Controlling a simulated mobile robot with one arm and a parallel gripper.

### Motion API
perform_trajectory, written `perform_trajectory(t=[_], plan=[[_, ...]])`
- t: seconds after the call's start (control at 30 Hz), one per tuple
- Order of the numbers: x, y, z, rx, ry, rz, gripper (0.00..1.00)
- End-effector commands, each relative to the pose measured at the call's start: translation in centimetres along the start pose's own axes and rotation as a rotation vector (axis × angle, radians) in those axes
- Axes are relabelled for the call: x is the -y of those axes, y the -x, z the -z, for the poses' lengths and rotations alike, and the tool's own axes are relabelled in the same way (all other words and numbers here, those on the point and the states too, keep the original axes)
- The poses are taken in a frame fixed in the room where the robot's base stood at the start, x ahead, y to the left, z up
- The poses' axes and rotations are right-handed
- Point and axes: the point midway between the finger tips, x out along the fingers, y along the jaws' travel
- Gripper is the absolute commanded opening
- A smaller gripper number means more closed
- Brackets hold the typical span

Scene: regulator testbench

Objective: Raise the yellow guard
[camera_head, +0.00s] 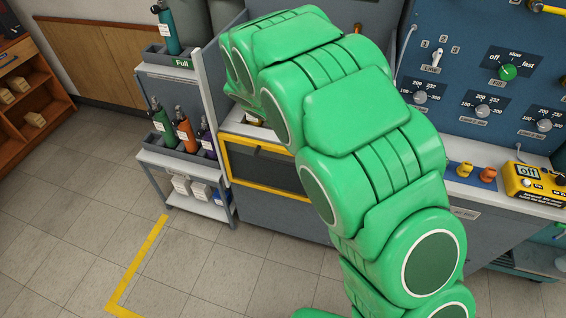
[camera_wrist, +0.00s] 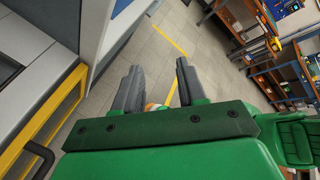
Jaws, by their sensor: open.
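The yellow guard (camera_head: 228,160) is a yellow-framed panel with a dark window on the front of the grey bench, left of my green arm. It looks lowered, and my arm covers its right part. In the wrist view the yellow guard (camera_wrist: 62,106) runs along the left edge, with a black handle (camera_wrist: 40,158) at the lower left. My gripper (camera_wrist: 158,74) is open, with its two grey fingers apart. It is to the right of the guard in that view and not touching it. My arm hides the gripper in the head view.
A grey rack (camera_head: 180,158) with several bottles stands left of the guard. A blue control panel (camera_head: 470,60) with knobs and a yellow box (camera_head: 535,185) are at the right. Tiled floor with a yellow line (camera_head: 140,262) is clear at the front left. Wooden shelves (camera_head: 30,95) are farther left.

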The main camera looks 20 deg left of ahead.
Motion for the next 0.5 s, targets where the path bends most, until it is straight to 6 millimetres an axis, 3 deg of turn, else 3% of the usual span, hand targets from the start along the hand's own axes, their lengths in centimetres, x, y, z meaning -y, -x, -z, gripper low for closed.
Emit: perform_trajectory(t=[0.5], plan=[[-11.6, 6.8, 5.4, 0.337, 0.52, 0.011, 0.41]])
